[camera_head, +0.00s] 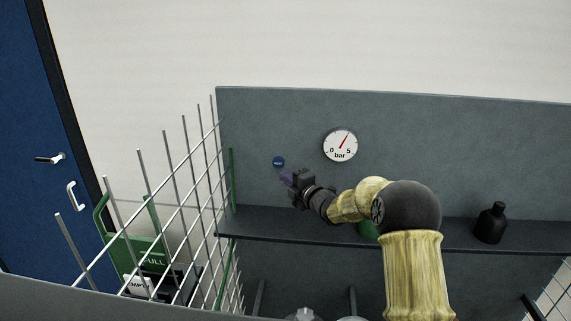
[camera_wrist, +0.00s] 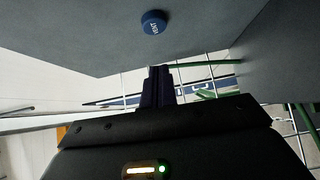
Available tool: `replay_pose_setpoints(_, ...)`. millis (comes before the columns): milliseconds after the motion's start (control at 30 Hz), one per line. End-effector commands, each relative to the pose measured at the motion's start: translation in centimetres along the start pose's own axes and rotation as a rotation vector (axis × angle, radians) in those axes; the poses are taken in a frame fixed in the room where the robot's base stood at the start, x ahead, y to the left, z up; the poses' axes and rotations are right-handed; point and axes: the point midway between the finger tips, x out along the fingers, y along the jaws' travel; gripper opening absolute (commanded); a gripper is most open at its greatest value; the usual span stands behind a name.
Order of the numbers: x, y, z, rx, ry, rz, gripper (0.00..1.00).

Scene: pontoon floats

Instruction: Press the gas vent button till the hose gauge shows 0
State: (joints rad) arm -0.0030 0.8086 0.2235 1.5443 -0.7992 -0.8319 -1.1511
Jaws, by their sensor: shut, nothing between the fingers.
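The round blue vent button (camera_head: 278,162) sits on the grey panel, left of the gauge. It also shows in the wrist view, marked "VENT" (camera_wrist: 154,22), beyond the fingertips. The white hose gauge (camera_head: 340,145) is on the same panel, marked 0, 5 and bar. Its red needle points up and to the right, off the 0 mark. My gripper (camera_head: 286,178) is shut and empty, just below and right of the button in the head view. In the wrist view its dark fingers (camera_wrist: 158,72) are together, with a visible gap to the button.
A grey shelf (camera_head: 460,237) runs below the panel and carries a black bottle (camera_head: 491,223) at right. A white wire grid (camera_head: 176,163) stands left of the panel.

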Motion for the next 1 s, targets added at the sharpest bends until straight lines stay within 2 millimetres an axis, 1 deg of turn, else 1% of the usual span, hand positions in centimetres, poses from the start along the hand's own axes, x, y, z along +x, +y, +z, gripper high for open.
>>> replay_pose_setpoints(33, 0.9, 0.3, -0.1, 0.002, 0.002, 0.0, 0.0)
replay_pose_setpoints(100, 1.9, 0.3, -0.1, 0.001, 0.001, 0.0, 0.0)
replay_pose_setpoints(267, 4.0, 0.2, 0.0, 0.002, 0.0, 0.0, 0.0)
replay_pose_setpoints(300, 4.2, 0.3, 0.5, 0.0, -0.001, 0.001, 0.0)
replay_pose_setpoints(500, 5.6, 0.3, 2.0, 0.0, -0.002, 0.0, 0.0)
replay_pose_setpoints(700, 6.4, 0.1, 2.8, 0.0, -0.002, 0.001, 0.0)
replay_pose_setpoints(1000, 6.5, 0.0, 2.9, 0.0, -0.001, 0.0, 0.0)
